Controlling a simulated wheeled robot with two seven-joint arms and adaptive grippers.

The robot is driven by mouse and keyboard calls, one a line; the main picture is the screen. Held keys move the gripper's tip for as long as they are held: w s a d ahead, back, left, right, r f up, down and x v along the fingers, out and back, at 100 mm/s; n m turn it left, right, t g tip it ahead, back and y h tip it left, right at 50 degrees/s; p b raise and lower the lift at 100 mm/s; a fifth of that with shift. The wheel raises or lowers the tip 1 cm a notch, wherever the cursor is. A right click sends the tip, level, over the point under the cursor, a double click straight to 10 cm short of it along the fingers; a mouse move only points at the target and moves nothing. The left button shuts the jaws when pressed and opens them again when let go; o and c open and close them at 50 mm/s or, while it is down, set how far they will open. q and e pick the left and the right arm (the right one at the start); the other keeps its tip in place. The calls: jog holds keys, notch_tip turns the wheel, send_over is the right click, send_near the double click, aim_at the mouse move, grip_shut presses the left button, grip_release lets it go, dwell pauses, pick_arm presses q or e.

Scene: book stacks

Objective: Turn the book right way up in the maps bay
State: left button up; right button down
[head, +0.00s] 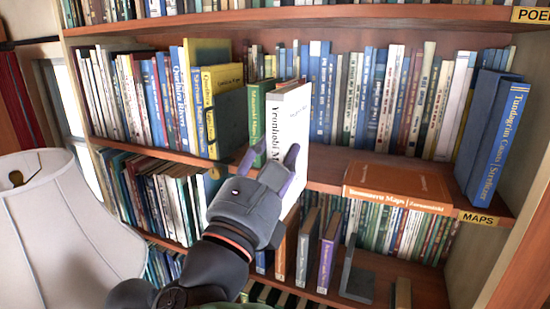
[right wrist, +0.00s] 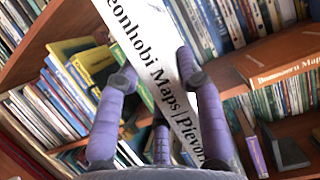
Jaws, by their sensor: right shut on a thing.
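A white book (head: 288,115) with the spine title "Yeonhobi Maps" stands nearly upright in front of the middle shelf, tilted a little. Its title starts at the upper end and runs downward. My right gripper (head: 270,160) is shut on its lower part, and its fingers hide the rest of the title. In the right wrist view the fingers (right wrist: 157,85) lie on both sides of the white book (right wrist: 150,45). The yellow "MAPS" label (head: 479,218) is on the middle shelf's edge at the right. My left gripper is not in view.
A green book (head: 257,115) stands just left of the held book. Rows of books fill the middle shelf (head: 325,178). A blue book (head: 498,143) leans at its right end. A lampshade (head: 65,225) stands at left.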

jog(key=w+d+p, duration=0.1)
jog(key=w+d, duration=0.2)
jog(key=w, duration=0.6)
jog(key=w+d+p, duration=0.1)
jog(key=w+d, duration=0.2)
jog(key=w, duration=0.6)
dwell(0.6)
jog(key=shift+f+b, duration=0.7)
jog(key=shift+f, duration=0.15)
dwell(0.7)
jog(key=c, duration=0.8)
grip_release()
jog(key=shift+a, duration=0.1)
jog(key=shift+o, duration=0.4)
jog(key=shift+s, duration=0.1)
jog(key=shift+f, duration=0.1)
jog(key=shift+a, duration=0.1)
jog(key=v, duration=1.2)
